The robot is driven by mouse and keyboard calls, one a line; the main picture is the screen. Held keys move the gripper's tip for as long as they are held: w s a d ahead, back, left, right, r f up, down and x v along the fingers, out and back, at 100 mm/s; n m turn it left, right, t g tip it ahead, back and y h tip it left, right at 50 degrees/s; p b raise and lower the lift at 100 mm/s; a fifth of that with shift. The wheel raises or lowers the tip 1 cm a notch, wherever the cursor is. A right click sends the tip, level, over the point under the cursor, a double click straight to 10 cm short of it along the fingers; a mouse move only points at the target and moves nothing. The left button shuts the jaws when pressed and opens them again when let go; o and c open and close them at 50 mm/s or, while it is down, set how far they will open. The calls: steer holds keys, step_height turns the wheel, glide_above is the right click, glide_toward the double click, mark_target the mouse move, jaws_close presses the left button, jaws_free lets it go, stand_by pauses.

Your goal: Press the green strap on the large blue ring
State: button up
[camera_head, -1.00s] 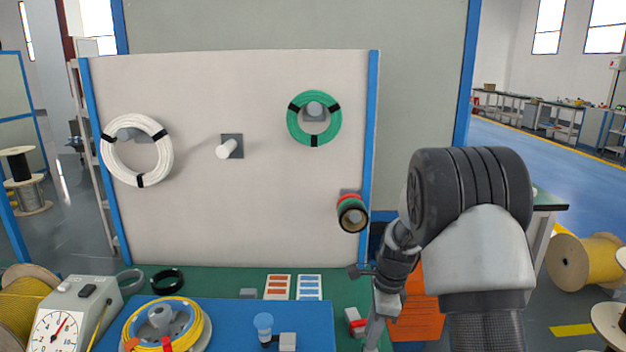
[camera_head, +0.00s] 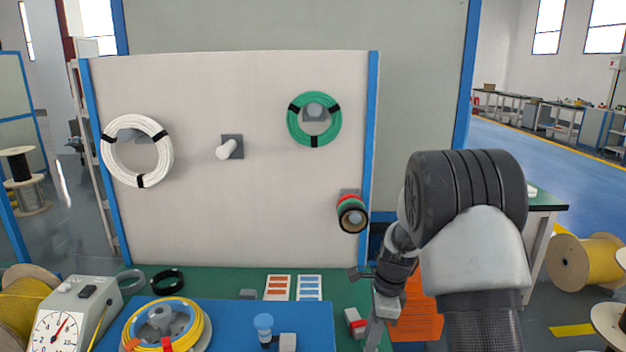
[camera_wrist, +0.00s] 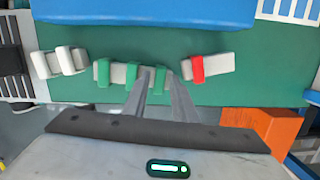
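In the wrist view, several green straps (camera_wrist: 103,74) sit on a white holder (camera_wrist: 118,73). My gripper (camera_wrist: 159,74) is down at the holder's right end, its fingertips on either side of a green strap (camera_wrist: 159,72). The fingers are apart, but I cannot tell whether they touch it. In the head view, my arm partly hides this spot.
A red strap on a white block (camera_wrist: 222,65) stands close right of my fingers. An orange bin (camera_wrist: 262,124) is at the lower right. A scale (camera_head: 62,318) stands left of the board. White (camera_head: 165,158) and green (camera_head: 294,125) coils hang on the upright panel.

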steer(key=c, duration=0.6)
steer(key=shift+r+p, duration=3.25)
steer(key=shift+r, duration=0.75)
